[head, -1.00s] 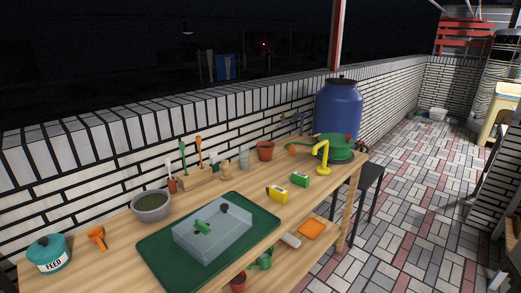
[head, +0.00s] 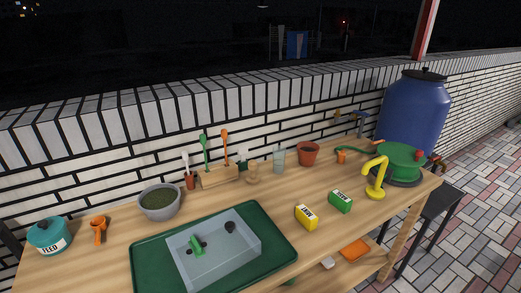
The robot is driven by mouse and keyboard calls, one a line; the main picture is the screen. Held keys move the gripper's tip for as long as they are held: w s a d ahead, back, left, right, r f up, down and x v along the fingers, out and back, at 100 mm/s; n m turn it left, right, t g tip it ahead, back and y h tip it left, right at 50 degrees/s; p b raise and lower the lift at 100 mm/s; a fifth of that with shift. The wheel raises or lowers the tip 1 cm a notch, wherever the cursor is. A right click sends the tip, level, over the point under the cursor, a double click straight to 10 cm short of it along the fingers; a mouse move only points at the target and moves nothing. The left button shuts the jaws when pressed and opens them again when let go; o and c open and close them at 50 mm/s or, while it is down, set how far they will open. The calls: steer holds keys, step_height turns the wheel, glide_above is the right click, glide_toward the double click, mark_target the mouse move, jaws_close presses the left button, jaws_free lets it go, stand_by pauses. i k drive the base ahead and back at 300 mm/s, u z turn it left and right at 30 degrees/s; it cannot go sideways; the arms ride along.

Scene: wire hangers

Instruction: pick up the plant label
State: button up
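I cannot make out a plant label for certain. A small white upright piece (head: 185,160) stands at a reddish-brown pot (head: 190,181) near the back of the bench; it is too small to tell whether it is a label or a tool. Beside it, a wooden rack (head: 218,178) holds a green-handled tool (head: 204,146) and an orange-handled tool (head: 224,140) upright. My gripper is not in view.
The wooden bench (head: 105,260) carries a green tray (head: 150,262) with a clear grey bin (head: 240,256), a grey bowl (head: 160,201), a teal feed tin (head: 48,236), yellow (head: 306,217) and green (head: 341,201) boxes and a yellow spout (head: 377,178). A brick wall (head: 100,165) stands behind.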

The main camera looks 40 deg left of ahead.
mark_target(242, 151)
steer(key=u, duration=0.2)
steer(key=i, duration=0.6)
steer(key=u, duration=1.1)
steer(key=i, duration=0.6)
steer(key=u, duration=0.7)
